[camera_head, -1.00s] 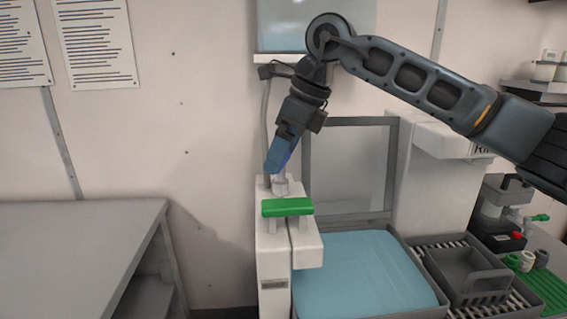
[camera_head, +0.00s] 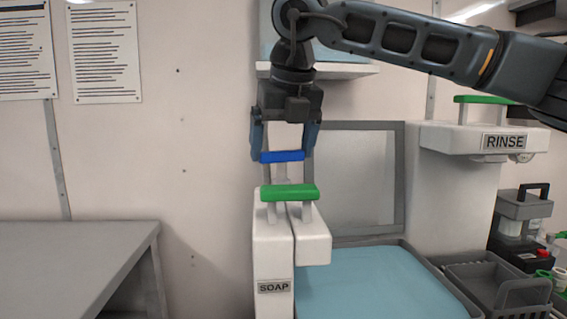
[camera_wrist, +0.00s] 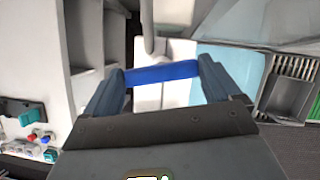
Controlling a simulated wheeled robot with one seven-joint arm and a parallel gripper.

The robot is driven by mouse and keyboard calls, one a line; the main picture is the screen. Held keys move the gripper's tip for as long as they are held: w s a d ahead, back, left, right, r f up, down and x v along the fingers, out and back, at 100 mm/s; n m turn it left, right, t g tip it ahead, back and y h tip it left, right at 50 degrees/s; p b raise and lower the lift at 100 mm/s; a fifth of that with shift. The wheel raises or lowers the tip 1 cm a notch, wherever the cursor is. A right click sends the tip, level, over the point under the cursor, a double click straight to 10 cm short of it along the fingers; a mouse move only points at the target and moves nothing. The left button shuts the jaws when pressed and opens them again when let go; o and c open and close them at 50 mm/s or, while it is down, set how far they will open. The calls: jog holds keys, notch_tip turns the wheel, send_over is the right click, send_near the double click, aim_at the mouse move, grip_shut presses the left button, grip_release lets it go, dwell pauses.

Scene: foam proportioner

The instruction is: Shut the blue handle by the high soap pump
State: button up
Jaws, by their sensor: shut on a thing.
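The blue handle (camera_head: 282,156) is a short bar at the top of the white pump unit labelled SOAP (camera_head: 272,287), just behind and above a green handle (camera_head: 289,192). My gripper (camera_head: 283,150) points down from above, with one blue-grey finger at each end of the blue bar, shut on it lengthwise. In the wrist view the blue handle (camera_wrist: 162,73) spans the space between the two fingers, touching or nearly touching both. The handle's mount is partly hidden behind the green handle.
A blue-covered basin (camera_head: 375,285) lies right of the soap unit. A white RINSE unit (camera_head: 460,180) with a green handle (camera_head: 486,99) stands further right, near grey baskets (camera_head: 500,285). A grey table (camera_head: 75,255) is at left. A shelf (camera_head: 345,69) is behind my wrist.

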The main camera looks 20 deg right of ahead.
jog(key=shift+a+m+h+b, duration=0.1)
jog(key=shift+m+h+b, duration=0.3)
jog(key=shift+m+b, duration=0.8)
jog(key=shift+m, duration=0.3)
jog(key=o, duration=0.8)
jog(key=shift+c, duration=0.2)
jog(key=shift+r, duration=0.15)
jog(key=v, duration=0.7)
jog(key=shift+r, duration=0.3)
jog(key=shift+a, duration=0.1)
